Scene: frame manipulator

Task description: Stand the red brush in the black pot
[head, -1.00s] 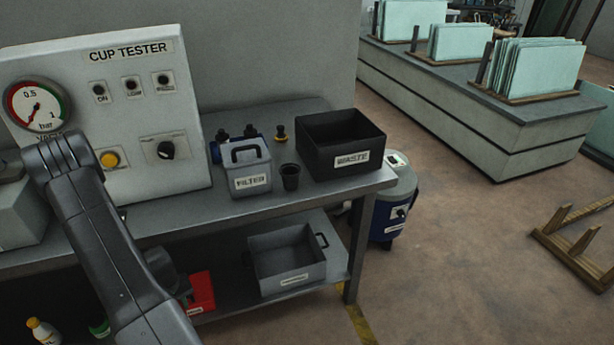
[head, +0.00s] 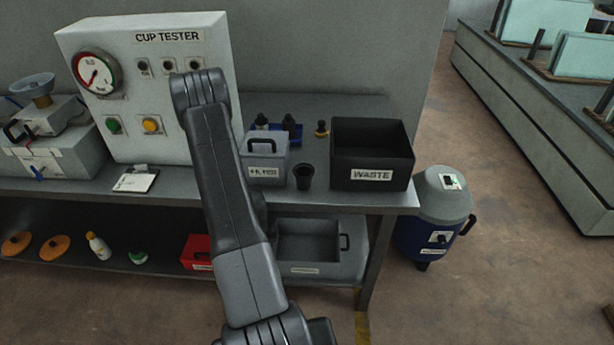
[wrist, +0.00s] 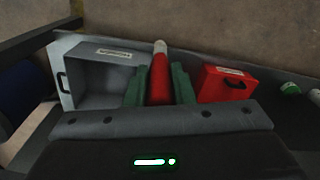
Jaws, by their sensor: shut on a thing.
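The red brush (wrist: 160,80) is in my gripper (wrist: 159,88) in the wrist view. The green fingers are shut on its red body from both sides, and its pale tip points away from my wrist. The black pot (head: 303,177) stands upright on the bench top in the head view, just right of my arm, between the grey filter box and the waste bin. It looks empty, though its inside is dark. My arm hides my gripper and the brush in the head view. The pot is not seen in the wrist view.
The grey filter box (head: 264,160) and black waste bin (head: 371,153) flank the pot closely. Small bottles (head: 289,128) stand behind. The cup tester (head: 150,90) rises at left. The lower shelf holds a grey tray (wrist: 95,78) and a red box (wrist: 226,84).

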